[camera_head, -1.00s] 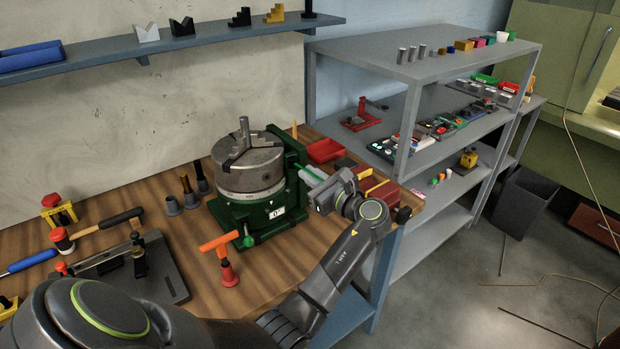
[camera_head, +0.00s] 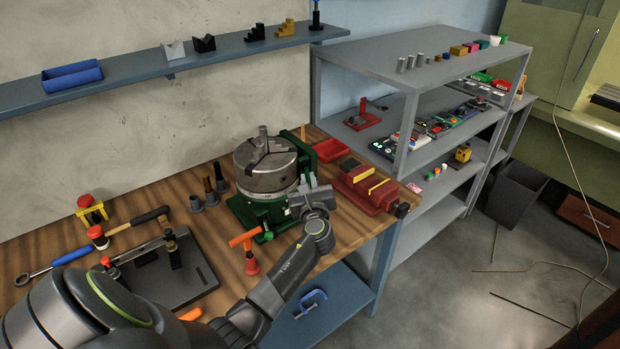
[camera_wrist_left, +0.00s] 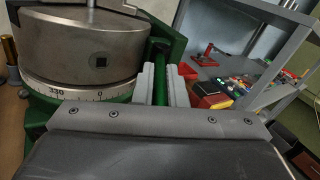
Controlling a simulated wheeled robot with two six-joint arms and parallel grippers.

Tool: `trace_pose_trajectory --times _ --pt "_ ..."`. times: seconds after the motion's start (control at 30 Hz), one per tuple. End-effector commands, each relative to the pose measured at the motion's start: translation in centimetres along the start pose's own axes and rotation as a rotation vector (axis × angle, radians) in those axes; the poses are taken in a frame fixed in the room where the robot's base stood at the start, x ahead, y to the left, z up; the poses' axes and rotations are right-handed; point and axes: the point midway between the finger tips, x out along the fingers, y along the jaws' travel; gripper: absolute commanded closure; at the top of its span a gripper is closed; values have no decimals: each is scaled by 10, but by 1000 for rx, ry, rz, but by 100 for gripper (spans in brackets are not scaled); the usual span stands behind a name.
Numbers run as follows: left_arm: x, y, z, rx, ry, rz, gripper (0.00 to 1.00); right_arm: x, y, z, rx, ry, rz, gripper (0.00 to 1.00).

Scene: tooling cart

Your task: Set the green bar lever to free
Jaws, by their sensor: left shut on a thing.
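The green bar lever (camera_wrist_left: 161,78) stands upright between the two pale fingers of my left gripper (camera_wrist_left: 162,87) in the left wrist view, beside the round steel chuck. The gripper is shut on it. In the head view my left gripper (camera_head: 302,192) is at the right side of the green rotary table (camera_head: 247,212), and its fingers and the housing mostly hide the lever there. The steel chuck (camera_head: 266,172) sits on top of the table. A graduated ring (camera_wrist_left: 75,92) below it shows 330 and 0. My right gripper is not in view.
A red vise (camera_head: 366,190) stands close right of my gripper, with a red tray (camera_head: 330,151) behind. An orange-handled tool (camera_head: 251,262) stands in front of the rotary table. A dark fixture plate (camera_head: 190,278) lies left. A grey shelf unit (camera_head: 425,70) stands beyond the bench.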

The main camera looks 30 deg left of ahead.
Motion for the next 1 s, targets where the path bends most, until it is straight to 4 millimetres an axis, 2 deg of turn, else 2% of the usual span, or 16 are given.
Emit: trace_pose_trajectory --times 0.4,0.43,0.6,1.0 --pt "1 0 1 -1 -1 -15 100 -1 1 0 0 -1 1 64" --pt "1 0 1 0 -1 -15 87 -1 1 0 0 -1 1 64" --pt "1 0 1 0 0 -13 67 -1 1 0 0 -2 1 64" --pt "2 2 1 1 1 -12 67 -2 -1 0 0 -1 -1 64"
